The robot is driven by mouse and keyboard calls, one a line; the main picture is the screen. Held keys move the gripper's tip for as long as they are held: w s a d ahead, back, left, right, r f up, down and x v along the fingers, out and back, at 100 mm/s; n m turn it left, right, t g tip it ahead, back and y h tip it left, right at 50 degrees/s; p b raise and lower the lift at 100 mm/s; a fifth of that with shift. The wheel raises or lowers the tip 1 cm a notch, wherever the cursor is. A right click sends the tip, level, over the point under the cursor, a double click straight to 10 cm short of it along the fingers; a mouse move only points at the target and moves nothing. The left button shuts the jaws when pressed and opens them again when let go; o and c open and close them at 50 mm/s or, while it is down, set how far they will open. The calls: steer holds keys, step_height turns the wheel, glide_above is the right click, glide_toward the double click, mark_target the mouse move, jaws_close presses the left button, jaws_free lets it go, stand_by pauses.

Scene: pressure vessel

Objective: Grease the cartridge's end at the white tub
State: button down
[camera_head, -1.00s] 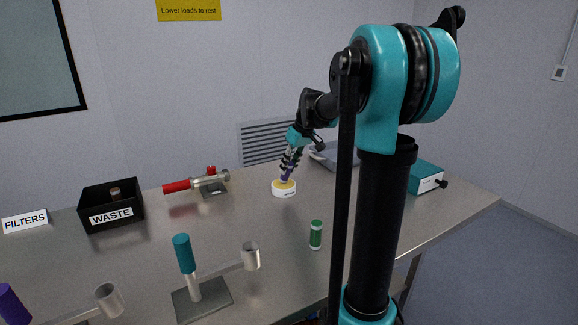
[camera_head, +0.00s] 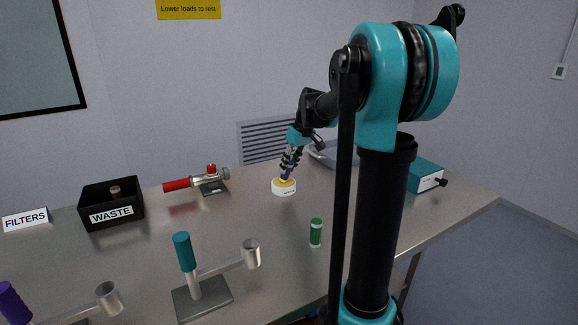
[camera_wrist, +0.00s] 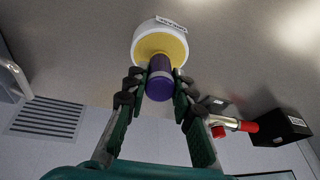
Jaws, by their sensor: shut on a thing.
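The white tub (camera_head: 284,190) with yellow grease on top stands on the metal table, behind its middle. My gripper (camera_head: 288,168) is above it, shut on a purple cartridge (camera_wrist: 160,80). In the wrist view the cartridge sits between the two fingers (camera_wrist: 160,88), and its far end meets the yellow grease (camera_wrist: 160,44) in the tub (camera_wrist: 146,29). The cartridge leans slightly in the head view. Whether its end is pressed into the grease or only touches its surface I cannot tell.
A black WASTE bin (camera_head: 112,205), a FILTERS sign (camera_head: 25,220) and a red-handled valve fitting (camera_head: 197,183) stand to the left. A green cartridge (camera_head: 316,232) stands in front. A stand with a teal handle (camera_head: 184,252) is nearer. A teal box (camera_head: 425,177) is at right.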

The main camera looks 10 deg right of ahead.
stand_by(0.3)
steer(key=shift+r, duration=3.45)
steer(key=shift+s, duration=0.1)
